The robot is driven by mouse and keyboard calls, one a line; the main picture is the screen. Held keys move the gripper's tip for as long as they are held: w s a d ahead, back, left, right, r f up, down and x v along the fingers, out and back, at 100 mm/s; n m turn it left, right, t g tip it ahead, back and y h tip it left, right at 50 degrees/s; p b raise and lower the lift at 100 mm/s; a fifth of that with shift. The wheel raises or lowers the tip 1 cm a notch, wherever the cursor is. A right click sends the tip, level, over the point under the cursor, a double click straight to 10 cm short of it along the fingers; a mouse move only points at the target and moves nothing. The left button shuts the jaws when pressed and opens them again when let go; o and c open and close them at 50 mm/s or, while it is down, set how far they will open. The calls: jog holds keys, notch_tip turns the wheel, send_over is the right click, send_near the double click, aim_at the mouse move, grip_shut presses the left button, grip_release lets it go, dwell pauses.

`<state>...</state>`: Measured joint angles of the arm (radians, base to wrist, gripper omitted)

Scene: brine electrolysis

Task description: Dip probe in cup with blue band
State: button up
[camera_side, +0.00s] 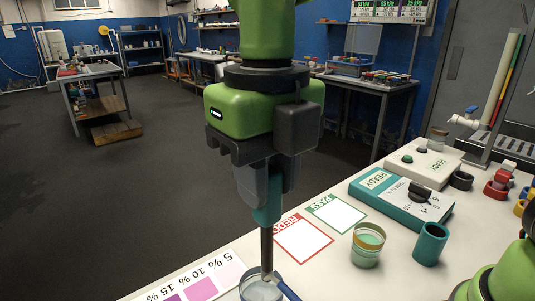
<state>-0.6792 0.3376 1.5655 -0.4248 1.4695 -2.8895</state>
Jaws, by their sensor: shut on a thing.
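My gripper (265,190) is shut on the probe, which has a teal handle (266,212) and a dark rod (267,248) pointing straight down. The rod's lower end is at the mouth of a clear cup (254,291) at the bottom edge of the view. The cup is cut off by the frame, and a dark blue strip shows at its right side. I cannot tell how deep the tip sits in it. Another cup (367,247), with a tan band and pale green contents, stands upright to the right.
A teal open holder (430,244) stands right of the tan-banded cup. Behind are a teal READY box (400,195) with a knob and a white box (417,163). Flat REDO (302,240) and PASS (336,213) cards and a percent colour chart (195,284) lie on the white table.

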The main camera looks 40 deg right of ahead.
jog(key=shift+f, duration=3.4)
dwell(0.4)
jog(key=shift+r, duration=5.5)
jog(key=shift+d, duration=0.1)
